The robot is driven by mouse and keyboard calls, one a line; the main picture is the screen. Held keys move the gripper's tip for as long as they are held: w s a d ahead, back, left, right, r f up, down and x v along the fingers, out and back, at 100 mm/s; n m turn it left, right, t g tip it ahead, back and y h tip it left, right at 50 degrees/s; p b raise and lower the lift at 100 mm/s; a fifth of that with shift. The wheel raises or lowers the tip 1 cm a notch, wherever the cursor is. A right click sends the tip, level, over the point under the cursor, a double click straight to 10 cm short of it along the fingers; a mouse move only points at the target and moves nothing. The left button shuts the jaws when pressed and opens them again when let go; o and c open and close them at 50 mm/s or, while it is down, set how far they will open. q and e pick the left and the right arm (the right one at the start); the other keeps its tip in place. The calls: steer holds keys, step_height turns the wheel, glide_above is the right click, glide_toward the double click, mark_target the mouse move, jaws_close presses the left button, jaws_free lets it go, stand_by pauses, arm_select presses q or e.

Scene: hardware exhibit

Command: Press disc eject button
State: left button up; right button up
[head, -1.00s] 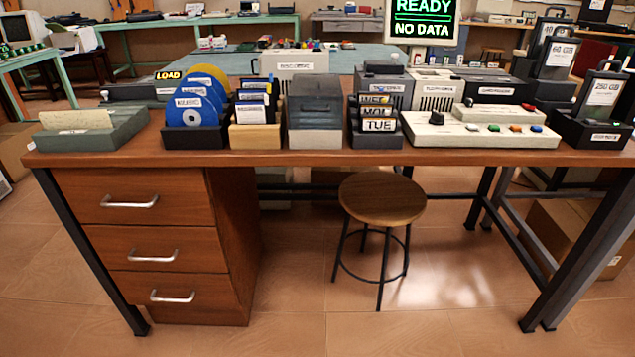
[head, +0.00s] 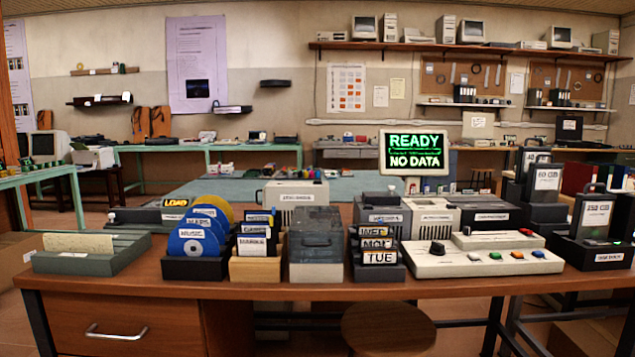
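Several blue and yellow discs (head: 198,232) stand upright in a dark holder (head: 194,269) at the left of the wooden desk. Behind them is a low dark unit (head: 135,217) with a yellow lit LOAD sign (head: 175,202). I cannot tell which button is the disc eject button; no eject label is readable. Neither gripper is in view.
A green tray (head: 90,262), a grey box (head: 316,244), and day cards (head: 378,245) line the desk (head: 270,289). A screen (head: 413,152) reads READY, NO DATA. Dark cartridges (head: 597,213) stand at right. A stool (head: 388,328) is under the front edge.

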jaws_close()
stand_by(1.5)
